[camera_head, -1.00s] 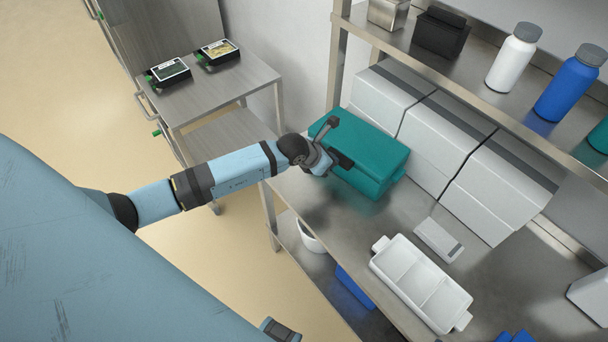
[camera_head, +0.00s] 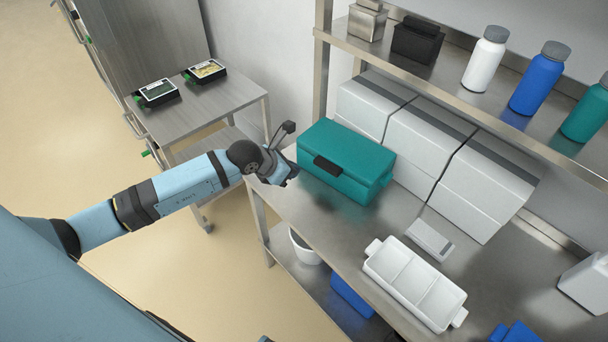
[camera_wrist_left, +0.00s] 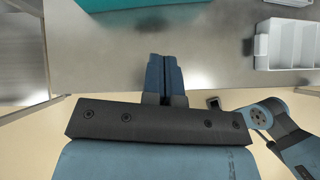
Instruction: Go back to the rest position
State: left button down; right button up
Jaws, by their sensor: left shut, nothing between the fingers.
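My left gripper (camera_head: 290,174) is at the left end of the steel table (camera_head: 330,212), just left of the teal sealer box and apart from it. In the left wrist view its fingers (camera_wrist_left: 165,75) are together and empty, over the table's front edge. The teal box (camera_head: 345,155) has a dark handle on its front and is closed. In the left wrist view its lower edge (camera_wrist_left: 130,3) shows at the top. My right gripper cannot be made out in the head view; part of another arm of mine shows at the right of the left wrist view.
A white compartment tray (camera_head: 415,283) lies empty on the table, with a small white box (camera_head: 430,240) behind it. White cartons (camera_head: 420,150) stand at the back under a shelf with bottles (camera_head: 485,58). A side table (camera_head: 190,122) at the left holds two labelled black trays.

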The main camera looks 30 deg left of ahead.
pick_arm(q)
jog(key=s+d+r+n+t+h+p, duration=0.5)
jog(key=s+d+r+n+h, duration=0.3)
jog(key=s+d+n, duration=0.5)
jog(key=s+a+f+n+g+y+p, duration=0.1)
jog(key=s+f+n+y+p, duration=0.4)
jog(key=n, duration=2)
jog(key=s+f+g+y, duration=0.1)
jog(key=s+f+y, duration=0.3)
jog(key=s, duration=0.2)
jog(key=shift+a+n, duration=0.3)
jog(key=shift+a, duration=0.05)
jog(key=shift+s, duration=0.1)
